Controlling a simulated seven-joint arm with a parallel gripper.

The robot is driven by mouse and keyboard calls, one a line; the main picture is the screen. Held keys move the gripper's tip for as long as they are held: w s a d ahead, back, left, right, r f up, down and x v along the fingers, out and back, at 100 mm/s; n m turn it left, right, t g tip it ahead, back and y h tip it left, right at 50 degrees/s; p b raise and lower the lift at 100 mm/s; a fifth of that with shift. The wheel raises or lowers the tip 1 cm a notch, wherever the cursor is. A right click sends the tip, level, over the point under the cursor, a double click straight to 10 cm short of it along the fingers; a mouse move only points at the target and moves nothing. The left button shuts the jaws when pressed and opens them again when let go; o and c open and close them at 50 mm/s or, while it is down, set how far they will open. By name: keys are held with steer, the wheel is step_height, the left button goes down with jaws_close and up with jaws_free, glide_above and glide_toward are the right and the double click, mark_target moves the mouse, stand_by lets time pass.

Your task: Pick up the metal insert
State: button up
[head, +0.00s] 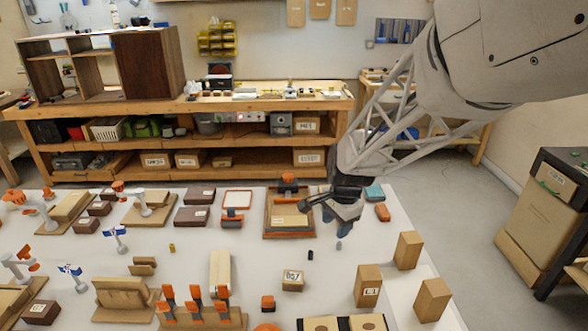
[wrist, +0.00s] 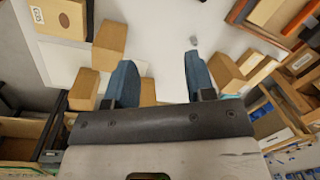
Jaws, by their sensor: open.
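My gripper (head: 345,214) is above the right part of the white table in the head view. In the wrist view its two blue fingers (wrist: 159,60) are spread wide with nothing between them. A small grey metal-looking piece (head: 339,246) is just below the gripper in the head view. A small grey piece also shows in the wrist view (wrist: 195,39), just beyond the right fingertip. A small dark cylinder (head: 310,255) stands to its left, and a small brass-coloured cylinder (head: 172,248) is farther left. I cannot tell for certain which piece is the metal insert.
A wooden tray (head: 268,231) lies left of the gripper. Cardboard boxes (head: 408,250) stand at the right, with a small labelled box (head: 292,281) nearer. A teal block (head: 374,193) and an orange block (head: 382,212) are right of the gripper.

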mark_target(311, 252)
steer(key=w+a+f+m, duration=0.1)
steer(key=w+f+m, duration=0.2)
steer(key=w+f, duration=0.2)
steer(key=w+a+f+m+g, duration=0.1)
steer(key=w+a+f+m, duration=0.1)
steer(key=w+f, duration=0.3)
step_height(311, 252, down, 4)
steer(key=shift+w+a+r+m, duration=0.2)
steer(key=shift+a+m, duration=0.1)
steer(key=shift+m, duration=0.3)
steer(key=shift+a+f, duration=0.15)
steer(key=shift+f, duration=1.15)
steer(key=shift+s+a+f, duration=0.1)
steer(key=shift+a+f, duration=0.05)
steer(key=shift+f, duration=0.7)
steer(key=shift+a+f, duration=0.2)
steer(key=shift+f, duration=0.65)
steer(key=shift+s+a+f, duration=0.1)
steer(key=shift+a+f, duration=0.05)
steer(key=shift+f, duration=0.7)
jaws_close()
